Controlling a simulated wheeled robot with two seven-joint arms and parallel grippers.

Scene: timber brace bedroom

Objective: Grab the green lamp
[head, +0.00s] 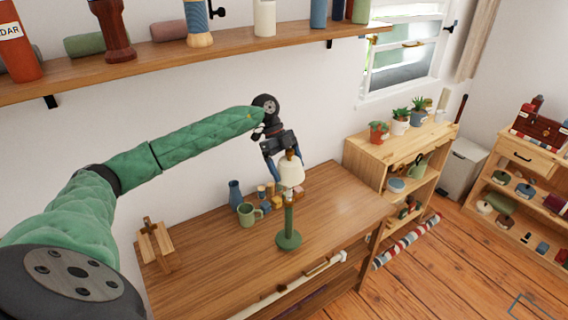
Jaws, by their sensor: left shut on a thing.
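The green lamp (289,220) has a green base and stem and a cream shade, and it is upright at the dresser's (341,200) front middle. My left gripper (284,163) reaches down from above and is shut on the lamp at its top, around the shade. The shade partly hides the fingertips. The lamp's base looks to be on or just above the wooden top; I cannot tell which. My right gripper is not in view.
A green mug (248,214), a blue vase (235,194) and small blocks stand behind the lamp. A small wooden easel (155,243) stands at the left. A wall shelf (190,58) with several items hangs above. The dresser's right side is clear.

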